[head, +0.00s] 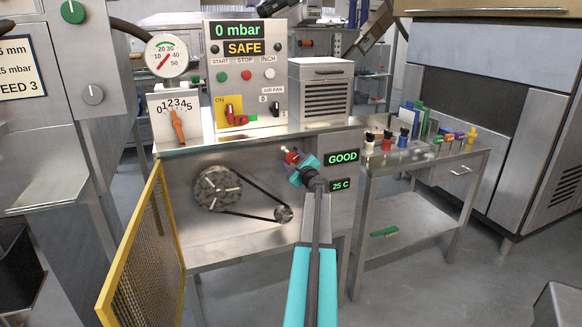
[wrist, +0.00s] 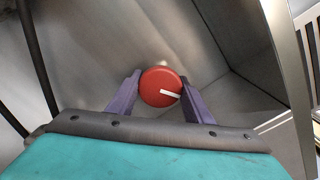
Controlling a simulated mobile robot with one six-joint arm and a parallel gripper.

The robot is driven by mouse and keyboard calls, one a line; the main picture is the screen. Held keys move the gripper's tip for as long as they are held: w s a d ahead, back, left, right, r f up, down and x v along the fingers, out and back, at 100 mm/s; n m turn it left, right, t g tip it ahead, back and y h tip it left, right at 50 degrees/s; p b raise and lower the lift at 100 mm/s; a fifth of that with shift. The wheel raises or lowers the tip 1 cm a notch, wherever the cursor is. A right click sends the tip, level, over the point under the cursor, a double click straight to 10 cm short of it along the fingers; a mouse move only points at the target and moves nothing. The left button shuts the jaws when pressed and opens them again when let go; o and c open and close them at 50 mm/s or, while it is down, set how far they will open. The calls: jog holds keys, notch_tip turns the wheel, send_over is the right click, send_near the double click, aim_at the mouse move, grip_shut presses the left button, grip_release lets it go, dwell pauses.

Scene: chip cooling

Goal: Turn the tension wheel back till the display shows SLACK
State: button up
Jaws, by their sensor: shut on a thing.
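The red tension wheel (wrist: 158,88) sits between the two purple fingers of my gripper (wrist: 159,97) in the wrist view. A white mark on the wheel points to the right there. My gripper (head: 292,160) is shut on the wheel, which shows in the head view as a small red shape (head: 291,156) mostly hidden by my gripper. The tension display (head: 343,157) right of the wheel reads GOOD in green. A smaller display (head: 340,185) below it reads 25 C.
A dark belt (head: 252,190) runs from a large pulley (head: 217,188) to a small one (head: 283,214), left of my arm. The upper panel (head: 244,48) reads SAFE and 0 mbar. A yellow mesh guard (head: 140,255) stands open at left. A side table (head: 445,160) with small coloured items stands at right.

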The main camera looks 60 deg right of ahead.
jog(key=n+b, duration=0.7)
jog(key=b, duration=0.4)
jog(key=shift+w+f, duration=0.1)
jog(key=n+b, duration=0.3)
jog(key=b, duration=0.1)
jog(key=n+b, duration=0.2)
jog(key=b, duration=0.1)
jog(key=shift+r+n, duration=0.2)
jog(key=shift+n, duration=0.1)
jog(key=shift+r+b, duration=0.1)
jog(key=shift+b, duration=0.25)
jog(key=o, duration=1)
jog(key=shift+o, duration=0.2)
jog(key=shift+s+a, duration=0.1)
jog(key=shift+s, duration=0.1)
jog(key=p+v, duration=0.1)
jog(key=v, duration=1.2)
jog(key=shift+s, duration=0.25)
